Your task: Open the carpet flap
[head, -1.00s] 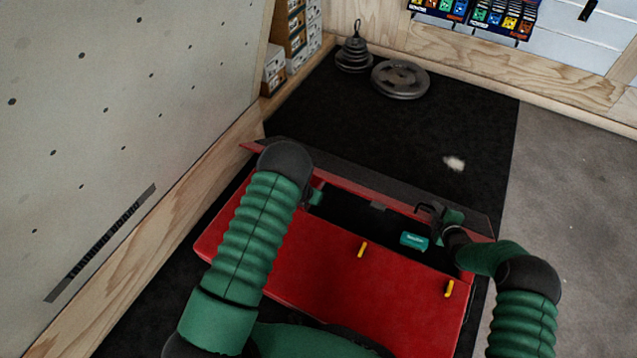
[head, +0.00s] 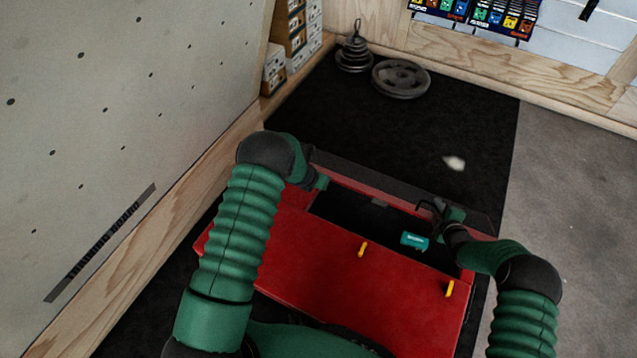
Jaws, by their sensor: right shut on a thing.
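A red box-like pad (head: 330,265) lies in front of me with a dark opening along its far side. The carpet flap (head: 400,190), a dark grey panel with a red edge, stands raised along the far side of that opening. My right gripper (head: 434,208) is at the flap's near edge on the right, shut on it; the exact contact is small and dark. My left gripper (head: 319,183) is at the left end of the opening, close to the flap's edge. Its fingers are too small and partly hidden to judge.
A small teal item (head: 414,240) shows in the opening. Two yellow tabs (head: 362,249) are on the red top. A wooden-edged wall (head: 150,230) stands close on the left. Weight plates (head: 400,79) lie on the black mat (head: 330,110) beyond, where there is free floor.

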